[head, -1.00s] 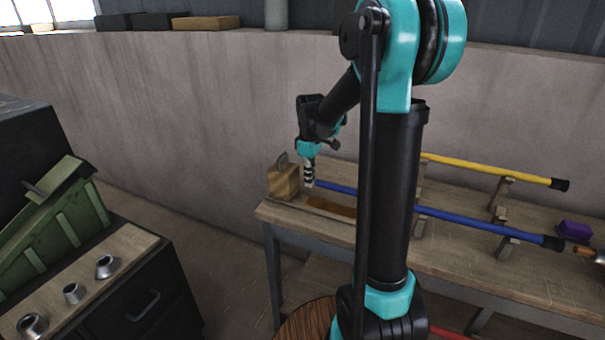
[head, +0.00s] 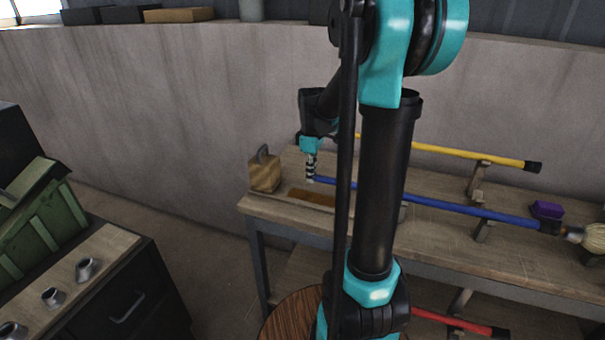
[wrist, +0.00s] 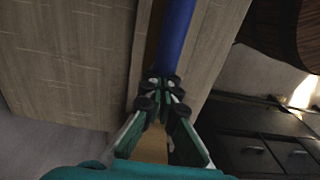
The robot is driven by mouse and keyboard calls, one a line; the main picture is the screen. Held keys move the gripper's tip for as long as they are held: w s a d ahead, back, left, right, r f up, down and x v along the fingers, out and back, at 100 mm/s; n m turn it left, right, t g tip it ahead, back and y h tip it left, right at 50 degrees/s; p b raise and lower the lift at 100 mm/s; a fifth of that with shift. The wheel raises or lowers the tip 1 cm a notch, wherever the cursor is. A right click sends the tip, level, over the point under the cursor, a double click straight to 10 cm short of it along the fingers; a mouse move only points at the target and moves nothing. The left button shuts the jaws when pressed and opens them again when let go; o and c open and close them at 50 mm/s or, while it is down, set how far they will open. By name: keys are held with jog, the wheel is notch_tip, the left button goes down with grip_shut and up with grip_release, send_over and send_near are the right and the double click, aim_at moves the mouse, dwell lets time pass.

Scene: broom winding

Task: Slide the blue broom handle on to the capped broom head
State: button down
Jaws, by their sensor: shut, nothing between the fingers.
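The blue broom handle (head: 450,207) lies along the bench, its black end (head: 550,227) at the right. The broom head (head: 594,238), with pale bristles, is at the right picture edge. The black end looks to be at or over the head's near tip; I cannot tell how far on it is. My gripper (head: 311,177) is shut and empty at the handle's left end, its fingertips close to or touching that end. In the wrist view my gripper (wrist: 160,90) points at the end of the blue handle (wrist: 174,45). My arm hides part of the handle.
A yellow handle (head: 450,150) lies on supports behind the blue one, and a red handle (head: 460,322) is lower down. A wooden block (head: 264,174) stands at the bench's left end. A purple block (head: 547,209) lies near the broom head. A round wooden top (head: 290,322) is in front.

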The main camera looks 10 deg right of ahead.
dwell(0.3)
jog(key=a, duration=0.1)
jog(key=w+a, duration=0.2)
jog(key=shift+w+a+r, duration=0.2)
jog(key=shift+a+r, duration=0.1)
jog(key=shift+r, duration=0.05)
notch_tip(320, 180, up, 9)
jog(key=s+f+m+t, duration=0.1)
jog(key=s+f+m, duration=0.2)
jog(key=s+f, duration=0.2)
jog(key=s+f+m+t, duration=0.1)
jog(key=s+f+m, duration=0.3)
jog(key=s+f, duration=0.2)
jog(key=s+f+m+t, duration=0.2)
jog(key=s+f+m, duration=0.2)
jog(key=s, duration=0.5)
jog(key=shift+s+d+f, duration=0.15)
jog(key=shift+f, duration=0.4)
jog(key=shift+s+d+f, duration=0.1)
jog(key=shift+f, duration=0.4)
